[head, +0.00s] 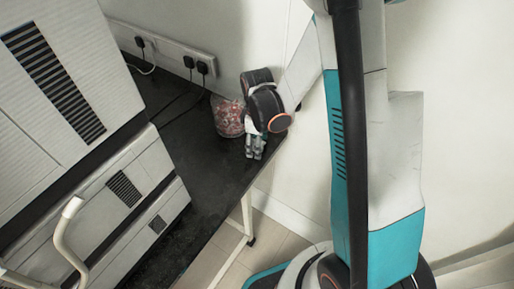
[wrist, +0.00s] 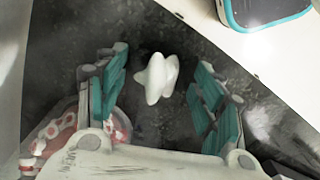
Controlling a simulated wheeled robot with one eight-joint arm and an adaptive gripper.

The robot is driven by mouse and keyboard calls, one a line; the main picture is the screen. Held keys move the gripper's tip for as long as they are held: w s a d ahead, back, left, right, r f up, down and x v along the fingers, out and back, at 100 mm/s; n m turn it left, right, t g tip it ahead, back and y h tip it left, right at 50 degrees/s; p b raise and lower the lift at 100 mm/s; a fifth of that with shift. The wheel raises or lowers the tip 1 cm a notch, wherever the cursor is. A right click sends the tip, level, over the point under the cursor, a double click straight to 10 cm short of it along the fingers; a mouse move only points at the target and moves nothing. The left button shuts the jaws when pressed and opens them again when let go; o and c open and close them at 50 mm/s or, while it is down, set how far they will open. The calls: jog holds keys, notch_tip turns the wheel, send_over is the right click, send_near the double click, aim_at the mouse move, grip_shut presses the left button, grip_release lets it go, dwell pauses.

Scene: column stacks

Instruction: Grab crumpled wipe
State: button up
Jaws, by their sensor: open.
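The crumpled wipe (wrist: 157,78) is a small white lump on the dark speckled tabletop in the wrist view. It lies between the two teal-padded fingers of my gripper (wrist: 161,84), with a gap on each side. My gripper is open and empty. In the head view my gripper (head: 255,148) points down over the far end of the black table (head: 200,172). The wipe cannot be made out in the head view, where my gripper and arm cover that spot.
A clear bowl with red and white contents (head: 228,116) stands just left of my gripper; it also shows in the wrist view (wrist: 62,138). Plugs and cables (head: 190,68) run along the wall behind. Large grey boxes (head: 112,190) fill the left side.

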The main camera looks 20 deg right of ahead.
jog(key=c, duration=0.8)
